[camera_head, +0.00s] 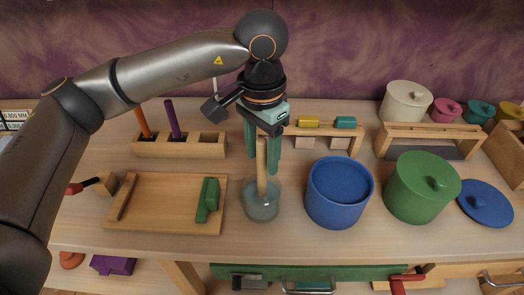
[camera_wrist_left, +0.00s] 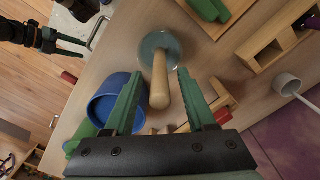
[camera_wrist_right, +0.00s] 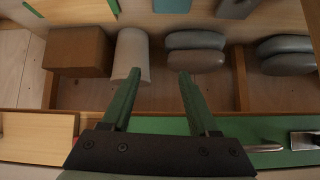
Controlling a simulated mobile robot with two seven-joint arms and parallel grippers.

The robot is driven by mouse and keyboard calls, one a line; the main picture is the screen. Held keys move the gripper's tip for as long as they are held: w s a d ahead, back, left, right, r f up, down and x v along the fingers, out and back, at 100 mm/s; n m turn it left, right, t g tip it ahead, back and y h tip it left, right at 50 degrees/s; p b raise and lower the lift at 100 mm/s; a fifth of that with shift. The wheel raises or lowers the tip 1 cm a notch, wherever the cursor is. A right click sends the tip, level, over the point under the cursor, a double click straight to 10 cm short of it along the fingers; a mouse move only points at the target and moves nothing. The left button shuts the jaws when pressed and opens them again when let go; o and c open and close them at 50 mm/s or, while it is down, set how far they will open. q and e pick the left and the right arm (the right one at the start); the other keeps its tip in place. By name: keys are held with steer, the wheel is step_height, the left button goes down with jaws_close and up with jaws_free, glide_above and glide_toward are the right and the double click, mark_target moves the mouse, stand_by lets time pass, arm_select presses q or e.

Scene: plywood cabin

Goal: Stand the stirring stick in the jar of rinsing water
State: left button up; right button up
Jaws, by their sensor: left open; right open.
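The wooden stirring stick (camera_head: 262,168) stands nearly upright in the clear glass jar of rinsing water (camera_head: 262,207), its lower end inside the jar. In the left wrist view the stick (camera_wrist_left: 159,82) points toward the camera from the jar (camera_wrist_left: 160,48). My left gripper (camera_head: 262,157) is above the jar, open, with its green fingers on either side of the stick's upper part. In the left wrist view gaps show between the stick and both fingers. My right gripper (camera_wrist_right: 155,82) is open and empty above an open compartment; it is not seen in the head view.
A blue pot (camera_head: 340,192) stands close right of the jar, with a green pot (camera_head: 422,188) beyond. A wooden tray (camera_head: 160,220) with a green block (camera_head: 207,200) lies left. A pen holder (camera_head: 180,147) stands behind. A brown block (camera_wrist_right: 77,52) and white cylinder (camera_wrist_right: 131,55) lie below my right gripper.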

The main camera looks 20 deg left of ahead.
arm_select(q)
step_height(320, 180, up, 12)
steer(key=shift+f+p, duration=0.2)
steer(key=shift+p, duration=0.15)
steer(key=shift+r, duration=0.45)
stand_by(0.4)
